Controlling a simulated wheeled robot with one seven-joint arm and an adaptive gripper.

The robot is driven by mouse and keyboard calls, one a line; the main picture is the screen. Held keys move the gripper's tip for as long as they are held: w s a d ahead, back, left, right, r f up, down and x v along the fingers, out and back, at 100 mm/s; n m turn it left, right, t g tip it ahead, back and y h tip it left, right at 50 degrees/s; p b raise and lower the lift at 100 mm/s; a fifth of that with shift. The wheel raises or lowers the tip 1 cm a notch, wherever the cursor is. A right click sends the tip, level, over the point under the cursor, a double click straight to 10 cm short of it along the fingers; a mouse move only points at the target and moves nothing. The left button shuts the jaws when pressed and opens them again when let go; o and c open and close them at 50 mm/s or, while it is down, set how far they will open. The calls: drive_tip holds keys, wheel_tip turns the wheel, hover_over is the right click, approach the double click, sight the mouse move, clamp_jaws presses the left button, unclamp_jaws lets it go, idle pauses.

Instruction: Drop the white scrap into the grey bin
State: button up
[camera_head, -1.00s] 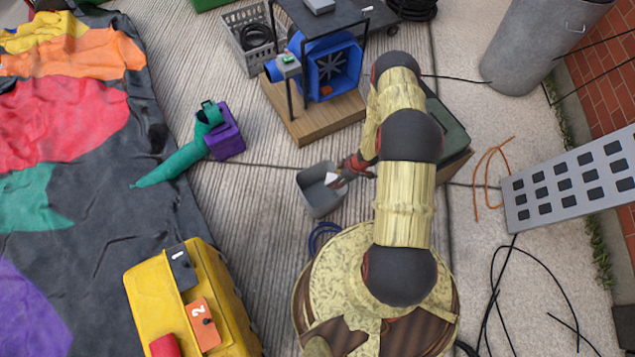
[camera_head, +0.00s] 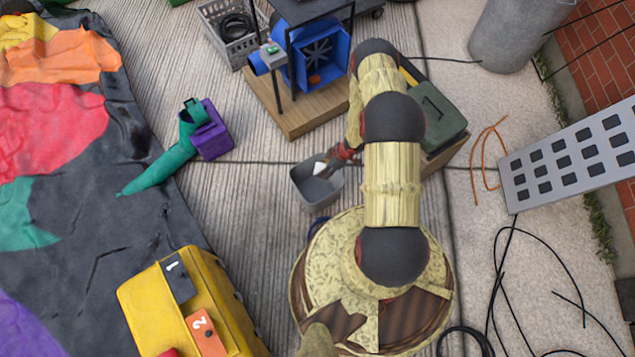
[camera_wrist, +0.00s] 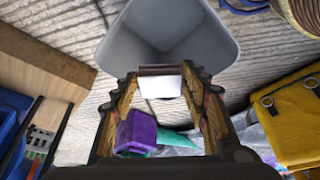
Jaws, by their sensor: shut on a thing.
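My gripper (camera_head: 326,165) is shut on the white scrap (camera_head: 319,168). It holds the scrap above the far part of the grey bin (camera_head: 317,191), which stands on the concrete just beyond my base. In the wrist view the scrap (camera_wrist: 160,87) is pinched between both fingertips (camera_wrist: 160,79). The bin's open mouth (camera_wrist: 122,52) fills the upper middle of that view, behind the fingertips. The exact height of the scrap over the rim is hard to tell.
A blue blower (camera_head: 318,58) stands on a wooden board (camera_head: 300,120) beyond the bin. A purple block with a green tube (camera_head: 160,171) lies left. A yellow case (camera_head: 150,310) is front left. A green box (camera_head: 438,115) sits right of my arm.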

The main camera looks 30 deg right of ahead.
drive_tip(key=shift+f, duration=0.25)
drive_tip(key=o, duration=0.9)
drive_tip(key=shift+c, duration=0.2)
drive_tip(key=shift+o, duration=0.3)
drive_tip(key=v, duration=1.2)
